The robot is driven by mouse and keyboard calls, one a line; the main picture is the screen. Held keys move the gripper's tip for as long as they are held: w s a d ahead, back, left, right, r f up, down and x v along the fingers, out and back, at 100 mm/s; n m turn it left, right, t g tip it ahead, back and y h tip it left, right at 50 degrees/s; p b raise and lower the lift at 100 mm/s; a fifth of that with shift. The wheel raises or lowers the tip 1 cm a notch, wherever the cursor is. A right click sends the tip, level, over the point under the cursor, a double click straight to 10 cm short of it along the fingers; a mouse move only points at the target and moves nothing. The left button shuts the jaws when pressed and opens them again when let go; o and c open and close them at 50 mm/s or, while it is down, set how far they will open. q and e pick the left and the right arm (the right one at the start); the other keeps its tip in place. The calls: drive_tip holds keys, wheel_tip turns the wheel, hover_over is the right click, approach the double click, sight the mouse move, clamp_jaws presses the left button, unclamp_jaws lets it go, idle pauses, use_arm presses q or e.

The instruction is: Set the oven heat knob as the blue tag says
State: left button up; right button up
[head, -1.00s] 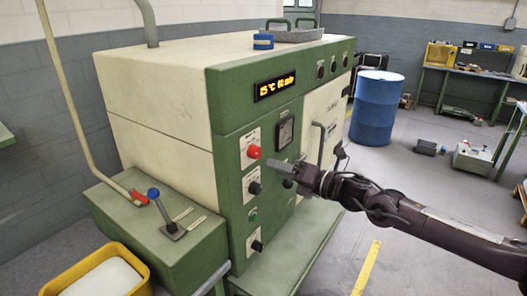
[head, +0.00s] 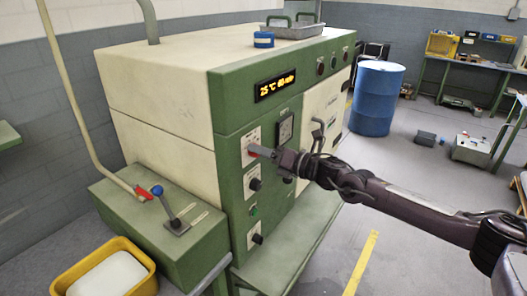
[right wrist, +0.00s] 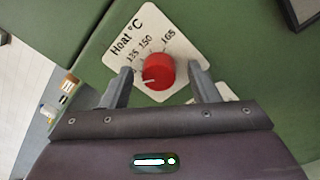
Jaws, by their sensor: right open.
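The red heat knob (right wrist: 158,72) sits on a white plate (right wrist: 128,45) marked "Heat °C" with 135, 150 and 165. Its white pointer mark is at the lower left in the right wrist view, off the printed numbers. My right gripper (right wrist: 160,82) is open, with one finger on each side of the knob and gaps between. I see no readable blue tag. My left gripper is not in view.
The oven display (head: 275,85) seems to read 25 °C and 60 min. Black knobs (head: 255,184) are below the heat knob. A small blue object (head: 263,40) and a metal tray (head: 292,31) rest on top. A blue drum (head: 376,98) stands behind the oven.

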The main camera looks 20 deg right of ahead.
drive_tip(key=c, duration=1)
drive_tip(key=shift+f, duration=0.1)
drive_tip(key=shift+s+a+f+m+t+b, duration=0.2)
drive_tip(key=shift+m+b, duration=1.1)
drive_tip(key=shift+m, duration=2.8)
drive_tip(key=shift+w+d+r+m+t+b, duration=0.1)
drive_tip(key=shift+m+t+b, duration=0.75)
drive_tip(key=shift+m, duration=3.25)
drive_tip(key=shift+g+b, duration=0.4)
drive_tip(key=shift+g, duration=0.05)
